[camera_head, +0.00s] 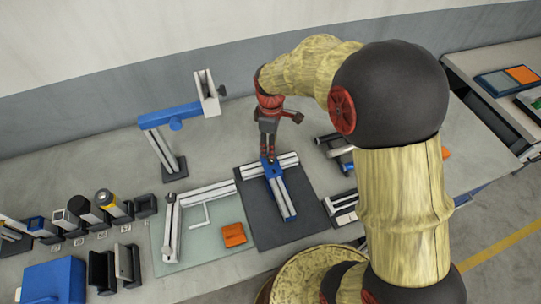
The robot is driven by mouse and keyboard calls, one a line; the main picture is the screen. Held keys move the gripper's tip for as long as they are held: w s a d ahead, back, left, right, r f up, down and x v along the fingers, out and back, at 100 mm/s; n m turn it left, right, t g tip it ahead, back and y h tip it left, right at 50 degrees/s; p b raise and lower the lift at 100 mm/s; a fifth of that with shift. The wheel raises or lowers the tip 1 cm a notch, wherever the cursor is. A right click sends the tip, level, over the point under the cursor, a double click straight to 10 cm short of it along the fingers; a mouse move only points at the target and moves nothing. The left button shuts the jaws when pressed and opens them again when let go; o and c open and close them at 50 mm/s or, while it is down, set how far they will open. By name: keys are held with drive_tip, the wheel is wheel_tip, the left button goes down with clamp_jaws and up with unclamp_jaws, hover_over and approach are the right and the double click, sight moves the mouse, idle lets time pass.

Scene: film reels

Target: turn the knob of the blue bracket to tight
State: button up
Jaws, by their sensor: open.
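The blue bracket (275,173) sits where two silver rails (257,167) meet in a T shape on a dark mat (309,222) in the head view. A small knob (271,160) seems to show on top of it, but it is too small to read its setting. My gripper (267,152) points down just above the bracket, with its fingertips at or very near the knob. The fingers are open; I cannot tell whether they touch the knob.
A stand with a blue arm (170,114) rises behind to the left. A pale green mat (205,246) left of the dark mat holds an L-shaped rail frame, a hex key and an orange block (234,235). Other parts lie close on the right (344,209).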

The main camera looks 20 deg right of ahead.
sight(271, 161)
wheel_tip(271, 161, down, 7)
drive_tip(key=shift+r+b, duration=0.1)
drive_tip(key=shift+b, duration=0.45)
drive_tip(key=shift+c, duration=0.7)
clamp_jaws()
